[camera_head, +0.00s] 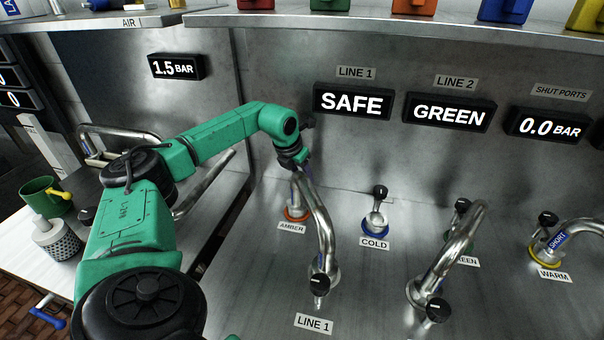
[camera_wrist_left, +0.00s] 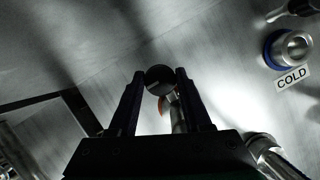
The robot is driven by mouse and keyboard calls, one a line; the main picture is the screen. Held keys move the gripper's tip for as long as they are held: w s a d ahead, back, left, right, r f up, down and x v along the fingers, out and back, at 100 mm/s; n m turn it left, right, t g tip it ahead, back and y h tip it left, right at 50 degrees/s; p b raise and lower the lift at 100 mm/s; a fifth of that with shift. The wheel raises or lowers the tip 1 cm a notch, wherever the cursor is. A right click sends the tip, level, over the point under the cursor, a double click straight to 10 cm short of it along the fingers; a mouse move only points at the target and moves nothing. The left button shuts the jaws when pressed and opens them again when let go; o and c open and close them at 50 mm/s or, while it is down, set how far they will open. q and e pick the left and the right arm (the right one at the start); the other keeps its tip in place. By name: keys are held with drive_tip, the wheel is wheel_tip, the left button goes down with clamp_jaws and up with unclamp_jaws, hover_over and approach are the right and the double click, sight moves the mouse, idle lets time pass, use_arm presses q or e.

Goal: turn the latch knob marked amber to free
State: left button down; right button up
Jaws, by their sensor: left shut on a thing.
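The amber latch has an orange ring (camera_head: 296,214) at its foot and an AMBER label (camera_head: 291,227) in front of it. My left gripper (camera_head: 301,168) is at the top of this latch post, behind the LINE 1 pipe, and hides the knob in the head view. In the left wrist view, a round black knob (camera_wrist_left: 159,79) sits between the two fingers of my left gripper (camera_wrist_left: 160,76), which is shut on it. A little of the orange ring shows below the knob. The turn angle of the knob is hard to read. My right gripper is not in view.
The curved LINE 1 pipe (camera_head: 322,225) stands close in front of the latch. To the right are the cold latch (camera_head: 378,218), the LINE 2 pipe (camera_head: 455,250) and the warm latch (camera_head: 546,246). Displays read SAFE (camera_head: 352,103) and GREEN (camera_head: 449,112).

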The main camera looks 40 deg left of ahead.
use_arm(q)
drive_tip(key=shift+r, duration=0.1)
drive_tip(key=n+y+p, duration=0.1)
drive_tip(key=n, duration=0.2)
drive_tip(key=n+y, duration=0.1)
drive_tip(key=n, duration=0.2)
drive_tip(key=shift+w+n+g+p, duration=0.1)
drive_tip(key=shift+n+g+p, duration=0.2)
drive_tip(key=shift+n+g, duration=0.1)
drive_tip(key=n+y, duration=0.1)
drive_tip(key=n, duration=0.1)
drive_tip(key=n+g, duration=0.1)
drive_tip(key=n, duration=0.2)
drive_tip(key=shift+w+d+r+g+y, duration=0.1)
drive_tip(key=shift+g+y, duration=0.2)
drive_tip(key=shift+y, duration=0.1)
drive_tip(key=n+g, duration=0.2)
drive_tip(key=n, duration=0.3)
drive_tip(key=shift+n, duration=0.4)
drive_tip(key=shift+c, duration=1.7)
unclamp_jaws()
